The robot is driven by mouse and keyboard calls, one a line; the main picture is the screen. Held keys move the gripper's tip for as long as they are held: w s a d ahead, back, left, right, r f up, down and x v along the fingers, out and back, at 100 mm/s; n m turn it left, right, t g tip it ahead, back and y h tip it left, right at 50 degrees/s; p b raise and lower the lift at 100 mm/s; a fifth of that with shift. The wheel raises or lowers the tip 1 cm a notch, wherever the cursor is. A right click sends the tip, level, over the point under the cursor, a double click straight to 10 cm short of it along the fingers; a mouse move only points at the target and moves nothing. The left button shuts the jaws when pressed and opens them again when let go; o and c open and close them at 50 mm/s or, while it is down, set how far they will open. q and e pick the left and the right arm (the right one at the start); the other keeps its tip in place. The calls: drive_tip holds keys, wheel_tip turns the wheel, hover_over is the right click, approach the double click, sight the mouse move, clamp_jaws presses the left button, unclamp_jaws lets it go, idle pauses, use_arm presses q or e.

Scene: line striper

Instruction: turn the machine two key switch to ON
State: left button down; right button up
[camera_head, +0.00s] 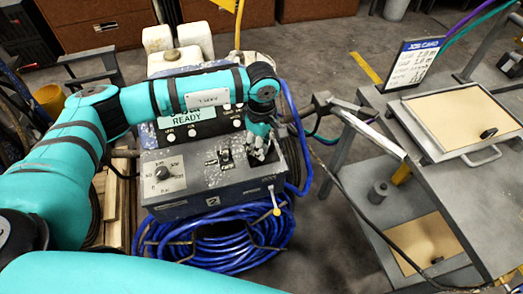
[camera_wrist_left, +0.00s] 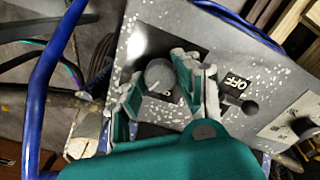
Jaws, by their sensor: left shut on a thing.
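The machine (camera_head: 210,190) is a grey speckled box with a "2" plate on its front and a lit READY display (camera_head: 187,118). My left gripper (camera_head: 262,150) reaches down onto the right part of its top panel. In the left wrist view its two fingers stand on either side of a round grey key switch (camera_wrist_left: 160,76) on a black plate, shut on it. The fingers hide part of the switch and its markings, so I cannot tell its position. An OFF label (camera_wrist_left: 235,83) and a black-tipped lever (camera_wrist_left: 250,107) are beside it. My right gripper is not in view.
A dial (camera_head: 163,172) is on the panel's left. A coiled blue hose (camera_head: 215,245) hangs at the machine's front, with a yellow-tipped lever (camera_head: 276,211) beside it. A grey cart (camera_head: 450,185) with a sign (camera_head: 413,64) stands at the right, with some bare floor behind.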

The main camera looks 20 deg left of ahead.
use_arm(q)
drive_tip(key=shift+m+b, duration=0.75)
drive_tip(key=shift+m, duration=0.15)
drive_tip(key=c, duration=0.9)
unclamp_jaws()
drive_tip(key=shift+c, duration=0.2)
wheel_tip(320, 180, up, 12)
